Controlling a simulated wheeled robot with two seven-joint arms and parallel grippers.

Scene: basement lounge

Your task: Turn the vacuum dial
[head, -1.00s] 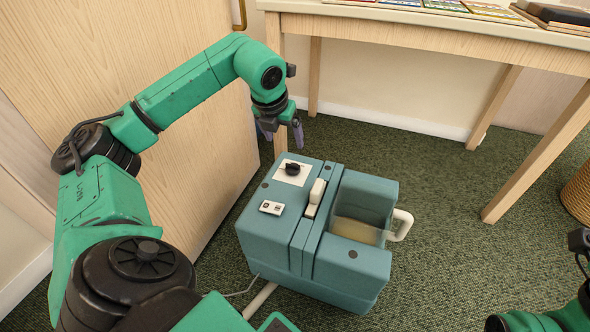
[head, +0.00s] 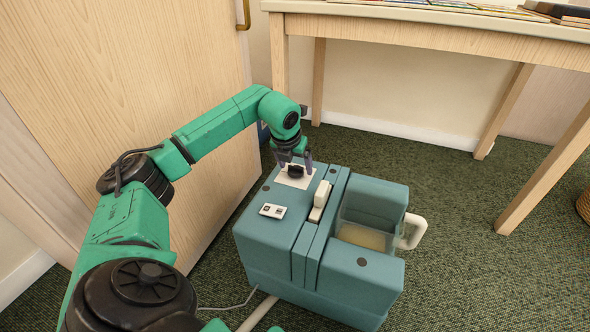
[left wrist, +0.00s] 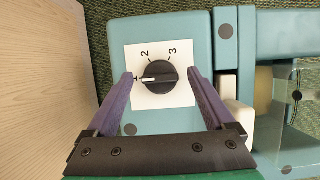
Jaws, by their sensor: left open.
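The vacuum (head: 268,238) is a blue-green box on the carpet. Its black dial (head: 295,171) sits on a white plate near the far left of its top. In the left wrist view the dial (left wrist: 161,77) has a white pointer facing left, toward a mark partly hidden by a finger, and 2 and 3 are printed above it. My left gripper (head: 294,164) is at the dial. Its purple fingers (left wrist: 163,82) are open, one on each side of the dial, with visible gaps between them and it. My right gripper is not in view.
A white switch panel (head: 272,211) and a pale upright lever (head: 320,200) are on the vacuum's top. A clear bin with a white handle (head: 413,231) is at its right. A wooden panel (head: 130,90) stands left, and a table (head: 430,38) stands behind.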

